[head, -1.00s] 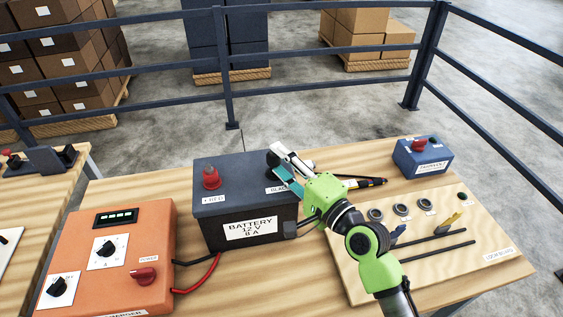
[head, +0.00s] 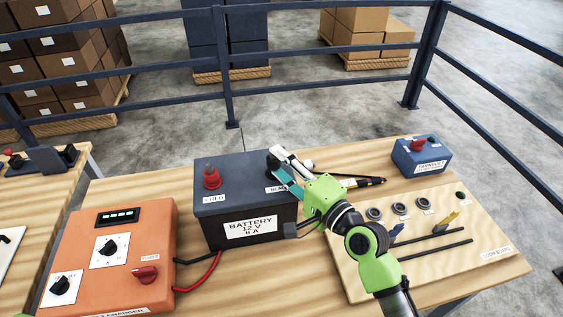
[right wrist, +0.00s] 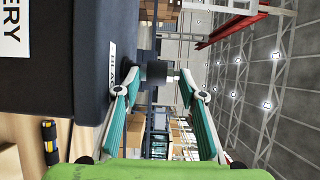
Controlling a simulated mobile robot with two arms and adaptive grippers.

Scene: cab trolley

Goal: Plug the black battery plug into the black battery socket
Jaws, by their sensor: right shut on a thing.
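The dark battery (head: 243,200) stands on the bench, with a red plug (head: 211,180) upright on its top at the left. My right gripper (head: 276,163) is at the top right corner of the battery, beside the label for black. It is shut on the black plug (right wrist: 157,71), which shows as a dark cylinder between the fingertips in the right wrist view. The black socket is hidden by the plug and fingers, so I cannot tell how deep the plug sits. My left gripper is not in view.
An orange charger (head: 108,255) with red and black cables stands left of the battery. A board (head: 465,262) with several round sockets lies at the right, below a small blue box (head: 422,156). Pens (head: 350,181) lie behind my right arm.

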